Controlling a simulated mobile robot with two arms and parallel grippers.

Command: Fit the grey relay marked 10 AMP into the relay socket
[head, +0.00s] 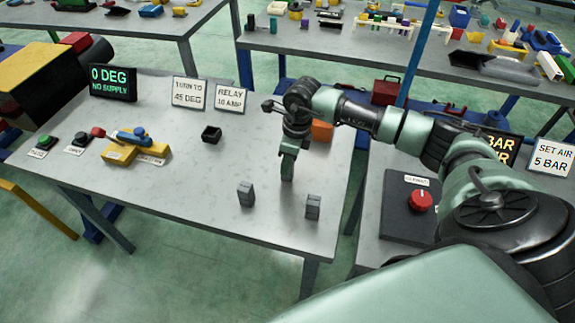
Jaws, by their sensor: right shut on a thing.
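My right gripper (287,174) points down over the middle of the table, low above its surface. It is shut on a small grey thing that looks like a relay, mostly hidden between the fingers. Two grey relays stand upright on the table, a left one (246,195) and a right one (312,207), both nearer the front edge than the gripper. Their markings are too small to read. The black relay socket (211,134) sits behind and to the left of my right gripper, apart from it, and looks empty. My left gripper is not in view.
Signs reading TURN TO 45 DEG (189,92) and RELAY 10 AMP (231,98) stand behind the socket. A dark display (113,83) reads 0 DEG, NO SUPPLY. A yellow-and-blue fixture (136,146) is at left. An orange block (321,130) lies beside my arm. Table is clear around the socket.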

